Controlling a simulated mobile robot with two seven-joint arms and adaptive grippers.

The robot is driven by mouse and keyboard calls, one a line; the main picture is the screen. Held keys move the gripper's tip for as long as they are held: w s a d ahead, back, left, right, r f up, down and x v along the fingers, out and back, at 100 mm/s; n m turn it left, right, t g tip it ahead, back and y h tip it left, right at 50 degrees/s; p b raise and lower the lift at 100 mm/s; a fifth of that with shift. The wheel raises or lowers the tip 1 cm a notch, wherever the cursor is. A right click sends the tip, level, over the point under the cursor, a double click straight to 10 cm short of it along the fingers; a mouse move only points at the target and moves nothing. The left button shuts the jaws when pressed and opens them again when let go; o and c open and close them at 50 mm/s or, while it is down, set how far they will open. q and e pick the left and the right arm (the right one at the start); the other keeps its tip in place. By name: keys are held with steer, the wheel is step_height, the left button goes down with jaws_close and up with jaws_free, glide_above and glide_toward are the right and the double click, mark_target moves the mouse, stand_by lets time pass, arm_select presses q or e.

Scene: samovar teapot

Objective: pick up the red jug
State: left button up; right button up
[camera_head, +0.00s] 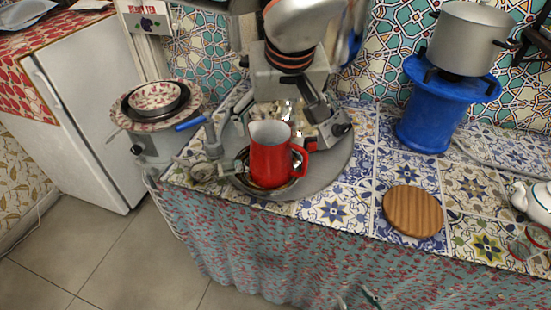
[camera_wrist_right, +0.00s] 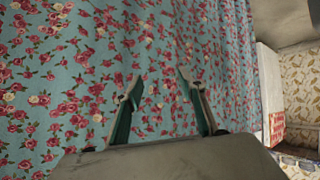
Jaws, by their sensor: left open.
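The red jug (camera_head: 271,158) stands upright on the counter, near the front edge, with its handle to the right and its pale inside showing. A round grey tray (camera_head: 326,168) lies at its base. Two thin fingertips of my right gripper (camera_head: 356,297) show at the bottom edge of the head view, below and apart from the jug. In the right wrist view my right gripper (camera_wrist_right: 159,84) has its fingers spread with nothing between them, facing the flowered cloth. I cannot make out my left gripper in either view.
A grey appliance (camera_head: 262,80) with stacked bowls stands close behind the jug. A metal grinder-like tool (camera_head: 213,140) is at its left. A round wooden board (camera_head: 412,211) lies to the right. A blue stand (camera_head: 424,122) bears a pot (camera_head: 466,38). Flowered cloth (camera_head: 300,255) hangs in front.

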mark_target(272, 147)
arm_select(q)
steer(key=x, duration=0.4)
steer(key=b+x, duration=0.1)
steer(key=x, duration=0.2)
steer(key=b+x, duration=0.1)
steer(key=x, duration=0.3)
steer(key=shift+w+a+f, duration=0.1)
steer(key=shift+a+f, duration=0.2)
steer(key=shift+a, duration=0.05)
steer(key=shift+w+f, duration=0.15)
steer(key=c, duration=2)
arm_select(e)
steer(key=shift+w+f, duration=0.2)
steer(key=shift+f, duration=0.35)
